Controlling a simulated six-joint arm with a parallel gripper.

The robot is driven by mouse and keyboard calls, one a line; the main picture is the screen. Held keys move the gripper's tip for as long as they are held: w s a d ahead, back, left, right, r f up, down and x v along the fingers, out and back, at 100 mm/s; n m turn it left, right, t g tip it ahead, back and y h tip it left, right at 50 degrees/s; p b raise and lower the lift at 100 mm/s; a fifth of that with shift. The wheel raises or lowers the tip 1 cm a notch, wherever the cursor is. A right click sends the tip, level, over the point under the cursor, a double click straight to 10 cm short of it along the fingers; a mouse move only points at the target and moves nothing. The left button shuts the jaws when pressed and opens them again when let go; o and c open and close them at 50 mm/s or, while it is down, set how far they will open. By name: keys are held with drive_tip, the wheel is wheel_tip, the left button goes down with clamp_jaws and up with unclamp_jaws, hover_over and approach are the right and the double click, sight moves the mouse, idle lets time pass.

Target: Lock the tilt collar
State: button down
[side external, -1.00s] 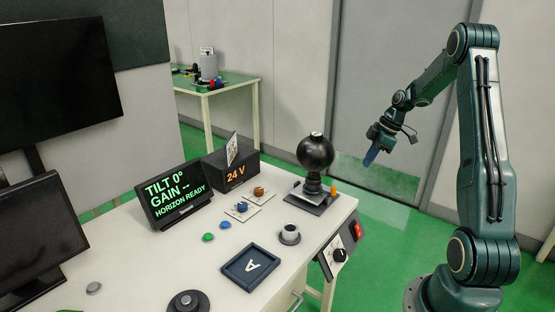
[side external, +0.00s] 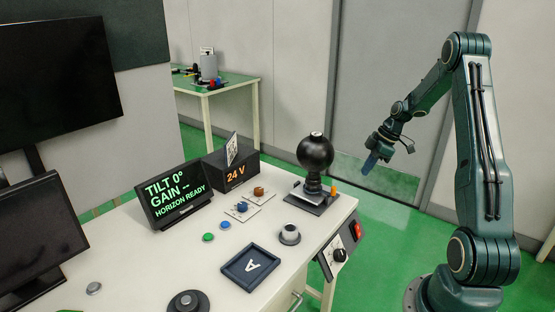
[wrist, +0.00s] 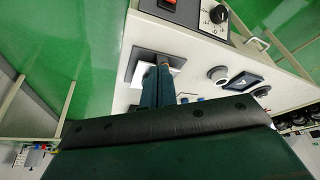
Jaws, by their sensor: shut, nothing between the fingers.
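A black ball-shaped camera head (side external: 315,152) stands upright on a short neck over a dark base plate (side external: 327,206) at the far right part of the table. An orange upright piece (side external: 333,190) stands beside the neck. I cannot make out which part is the tilt collar. My gripper (side external: 369,165) is shut and empty, pointing down in the air to the right of the ball and clear of it. In the wrist view, my gripper's blue fingers (wrist: 157,76) partly cover the base plate (wrist: 136,66), and the ball is not distinguishable.
A display (side external: 175,193) reads TILT 0°, GAIN --, HORIZON READY. A black 24 V box (side external: 230,172), a grey-topped round knob (side external: 289,232), a framed tray marked A (side external: 250,263) and coloured buttons share the table. A panel with a red switch (side external: 356,230) hangs at its right edge.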

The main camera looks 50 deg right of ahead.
drive_tip(key=x, duration=0.8)
drive_tip(key=shift+w+a+r, duration=0.2)
drive_tip(key=shift+w+a, duration=0.35)
drive_tip(key=shift+w, duration=0.3)
drive_tip(key=shift+w+a, duration=0.45)
drive_tip(key=shift+w, duration=0.25)
drive_tip(key=shift+a, duration=0.15)
drive_tip(key=shift+a+m, duration=0.2)
drive_tip(key=shift+m, duration=0.2)
